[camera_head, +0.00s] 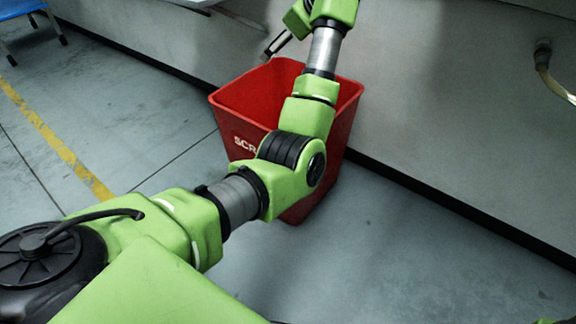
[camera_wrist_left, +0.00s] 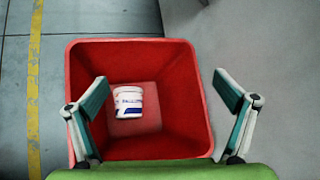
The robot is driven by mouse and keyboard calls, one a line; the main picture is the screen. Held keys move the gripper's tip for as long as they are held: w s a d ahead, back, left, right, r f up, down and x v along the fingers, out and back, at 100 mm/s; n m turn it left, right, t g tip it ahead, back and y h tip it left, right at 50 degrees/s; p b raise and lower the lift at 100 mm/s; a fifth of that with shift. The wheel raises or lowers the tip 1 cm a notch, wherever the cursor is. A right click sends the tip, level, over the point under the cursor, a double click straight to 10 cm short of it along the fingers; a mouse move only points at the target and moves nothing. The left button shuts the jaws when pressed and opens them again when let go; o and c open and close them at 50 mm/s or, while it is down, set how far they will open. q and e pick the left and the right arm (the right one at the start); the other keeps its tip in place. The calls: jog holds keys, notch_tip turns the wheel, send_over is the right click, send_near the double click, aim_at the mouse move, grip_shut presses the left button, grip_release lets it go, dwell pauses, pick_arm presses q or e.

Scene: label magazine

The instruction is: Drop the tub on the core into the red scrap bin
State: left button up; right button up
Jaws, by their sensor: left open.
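The red scrap bin (camera_head: 347,115) stands on the floor against the grey wall in the head view, partly hidden behind my left arm. In the left wrist view I look down into the bin (camera_wrist_left: 190,90). A white tub (camera_wrist_left: 128,102) with blue print lies inside, at the bottom of the bin. My left gripper (camera_wrist_left: 162,92) is open and empty above the bin, its two fingers spread wide. In the head view its fingers are mostly out of frame or hidden at the top. My right gripper is not in view. The core is not seen.
A yellow floor line (camera_head: 60,145) runs to the left of the bin. A blue piece of furniture (camera_head: 25,15) stands at the far upper left. A hose fitting (camera_head: 545,60) sits on the wall at right. The floor around the bin is clear.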

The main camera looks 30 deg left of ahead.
pick_arm(q)
jog(key=v, duration=1.2)
